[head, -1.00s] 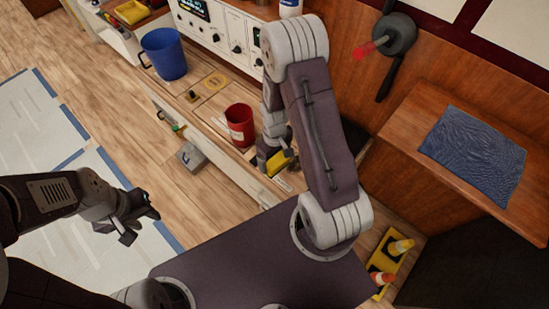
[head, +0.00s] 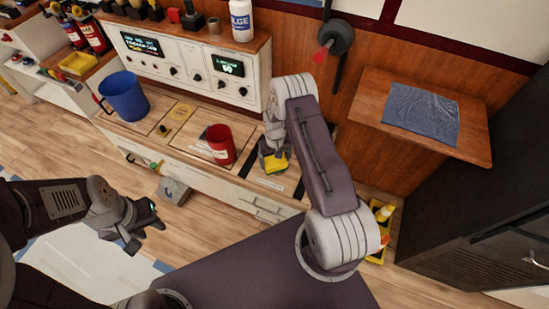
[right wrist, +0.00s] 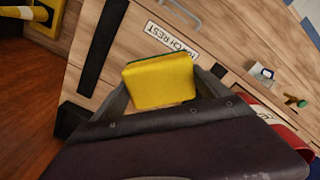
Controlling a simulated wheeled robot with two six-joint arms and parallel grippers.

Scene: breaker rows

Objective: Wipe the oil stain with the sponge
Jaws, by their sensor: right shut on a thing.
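The yellow sponge with a green side (head: 276,164) is between the fingers of my right gripper (head: 271,151) at the right part of the bench. The right wrist view shows the sponge (right wrist: 160,81) between both fingers, over or on the wood near a "TORCH REST" label; I cannot tell whether it touches the surface. My left gripper (head: 147,226) is open and empty, in front of the bench at left. A yellow-brown round patch (head: 181,111) on the bench top may be the oil stain; I cannot be sure.
A red mug (head: 220,145) stands on the bench left of the sponge. A blue bucket (head: 124,97) stands further left. A white instrument panel (head: 180,62) closes the back. A blue cloth (head: 422,112) lies on a wooden shelf at right.

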